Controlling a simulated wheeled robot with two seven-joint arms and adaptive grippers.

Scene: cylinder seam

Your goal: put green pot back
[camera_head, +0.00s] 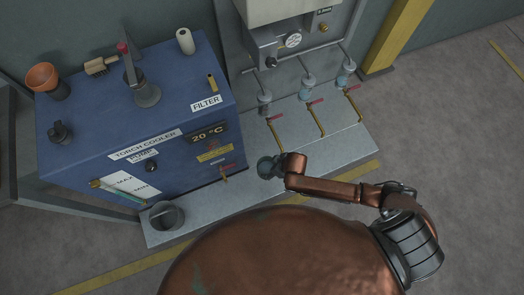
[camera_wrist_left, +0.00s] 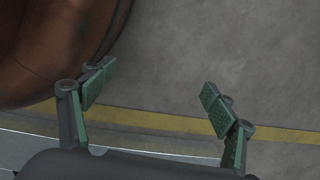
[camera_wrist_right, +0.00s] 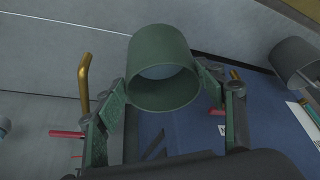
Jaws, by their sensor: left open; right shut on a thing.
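The green pot (camera_wrist_right: 160,60) is a dark green cylinder, held between the fingers of my right gripper (camera_wrist_right: 162,90). Its open mouth faces the right wrist camera, and a paler blue-grey round surface shows inside; I cannot tell whether that is liquid or the bottom. In the head view the pot (camera_head: 266,168) is over the grey ledge (camera_head: 205,209), just right of the blue torch cooler (camera_head: 125,110) and its lower tap. I cannot tell its height above the ledge. My left gripper (camera_wrist_left: 157,92) is open and empty over the floor, in the left wrist view only.
A grey bucket (camera_head: 166,216) stands on the ledge's near left part. Several brass taps with red handles, such as the middle one (camera_head: 316,122), stick out over the ledge at right. My copper-coloured body fills the bottom middle.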

